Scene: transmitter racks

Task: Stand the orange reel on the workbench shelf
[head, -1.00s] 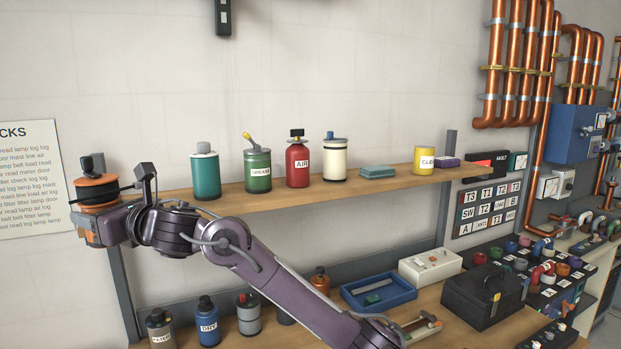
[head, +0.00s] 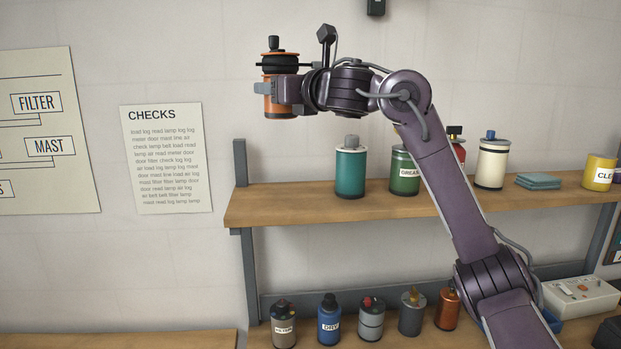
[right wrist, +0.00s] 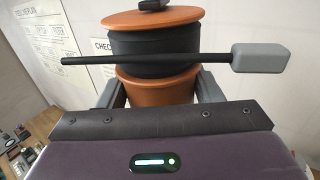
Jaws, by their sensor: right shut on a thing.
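The orange reel (head: 282,105), with a black band around its middle and a dark knob on top, is held upright in my right gripper (head: 272,88). In the right wrist view the reel (right wrist: 155,88) sits between the two grey fingers (right wrist: 158,92), with a dark rod and grey block crossing in front. The reel appears in the air, above the left end of the wooden workbench shelf (head: 280,203). Its underside touches nothing visible. My left gripper is not in view.
The shelf's left end is bare. To its right stand a teal canister (head: 350,172), a green grease can (head: 404,181), a partly hidden red can and a cream canister (head: 491,165). A shelf upright (head: 240,163) rises at the left end. Several bottles stand below.

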